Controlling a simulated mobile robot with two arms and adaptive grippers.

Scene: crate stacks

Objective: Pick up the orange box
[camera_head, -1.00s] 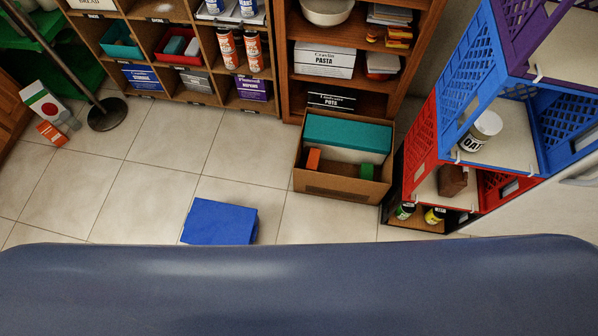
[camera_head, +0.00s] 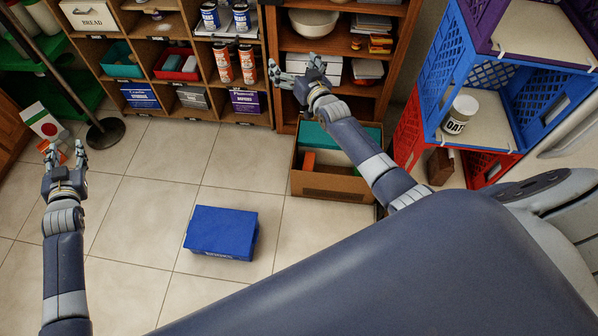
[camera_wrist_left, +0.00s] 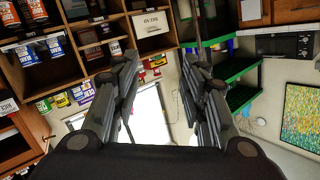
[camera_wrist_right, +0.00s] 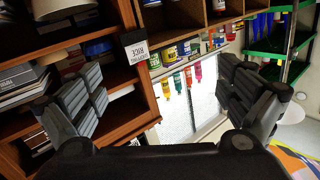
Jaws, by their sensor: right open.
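A small orange box (camera_head: 62,157) lies on the tiled floor at the far left, mostly hidden behind my left gripper. A second orange block (camera_head: 308,161) stands inside the open cardboard box (camera_head: 330,187) on the floor. My left gripper (camera_head: 66,150) appears in front of the first orange box in the head view; its fingers are spread and empty in the left wrist view (camera_wrist_left: 160,75). My right gripper (camera_head: 297,68) is open and empty, seen in front of the brown shelf above the cardboard box. Its spread fingers also show in the right wrist view (camera_wrist_right: 160,85).
A blue box (camera_head: 222,232) lies on the floor in the middle. A white carton (camera_head: 43,122) and a pole's round base (camera_head: 105,133) are near the left orange box. Stacked crates (camera_head: 470,75) stand at right. Floor between the arms is otherwise clear.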

